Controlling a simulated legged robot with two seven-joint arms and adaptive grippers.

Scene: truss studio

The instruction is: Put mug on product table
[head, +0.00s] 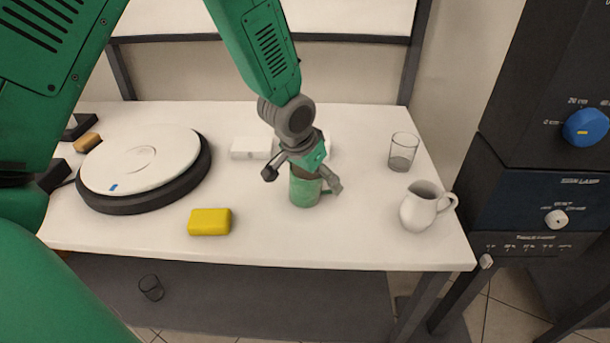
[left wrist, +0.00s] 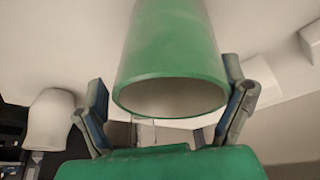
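A green mug (head: 304,192) stands upright on a white-topped table (head: 300,245), its handle to the right. My left gripper (head: 302,178) is directly above it, pointing down, with one finger on each side of the mug. In the left wrist view the mug (left wrist: 172,60) shows with its open rim toward the camera, between the spread fingers, with gaps on both sides. A round white turntable (head: 125,168) on a black base is on the left of the table. My right gripper is not in view.
A yellow block (head: 209,222) lies left of the mug. A small white box (head: 251,148) is behind it. A clear glass (head: 402,152) and a white pitcher (head: 421,208) stand to the right. The turntable's top is bare except for a small blue mark.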

